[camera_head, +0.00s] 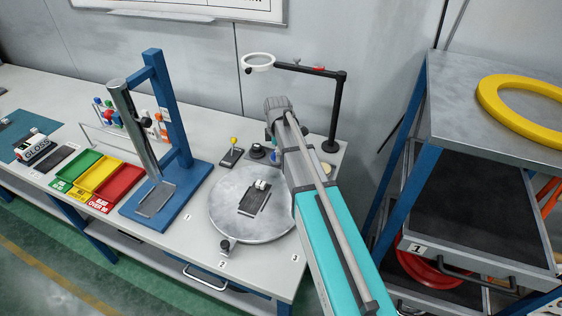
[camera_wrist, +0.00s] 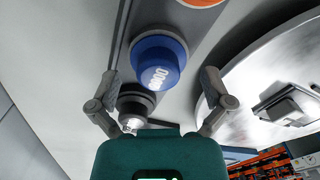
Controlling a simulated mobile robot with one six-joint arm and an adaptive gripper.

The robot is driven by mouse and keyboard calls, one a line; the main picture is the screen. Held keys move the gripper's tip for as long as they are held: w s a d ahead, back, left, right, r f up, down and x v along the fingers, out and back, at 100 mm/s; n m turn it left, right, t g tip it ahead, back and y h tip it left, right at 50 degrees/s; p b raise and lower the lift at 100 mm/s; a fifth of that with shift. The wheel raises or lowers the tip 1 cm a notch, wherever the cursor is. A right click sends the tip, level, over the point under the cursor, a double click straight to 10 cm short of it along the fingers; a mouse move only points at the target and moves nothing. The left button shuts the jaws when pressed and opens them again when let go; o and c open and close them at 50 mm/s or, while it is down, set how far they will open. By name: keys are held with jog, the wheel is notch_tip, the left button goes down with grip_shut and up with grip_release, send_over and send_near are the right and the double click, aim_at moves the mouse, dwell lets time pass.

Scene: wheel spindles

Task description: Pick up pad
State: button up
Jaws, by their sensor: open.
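A dark rectangular pad (camera_head: 251,204) with a small white block on it lies on the round grey turntable (camera_head: 225,222). A blue button (camera_wrist: 157,60) is in line with the jaw gap. In the head view my arm hides the fingers.
A blue press stand (camera_head: 168,110) is left of the turntable. A black post with a ring (camera_head: 338,110) stands behind my arm. A joystick box (camera_head: 231,156) sits behind the turntable. Coloured bins (camera_head: 97,176) are at left.

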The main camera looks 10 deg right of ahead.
jog(key=shift+f+b, duration=0.3)
jog(key=shift+f, duration=0.2)
jog(key=shift+c, duration=0.3)
jog(key=shift+s, duration=0.2)
jog(key=c, duration=1.3)
jog(key=shift+r, duration=0.15)
grip_shut()
jog(key=shift+w+r+p, duration=0.15)
jog(key=shift+r+p, duration=0.55)
jog(key=shift+p, duration=0.2)
jog(key=s+r+p, duration=1.1)
jog(key=s, duration=0.3)
jog(key=shift+r, duration=0.15)
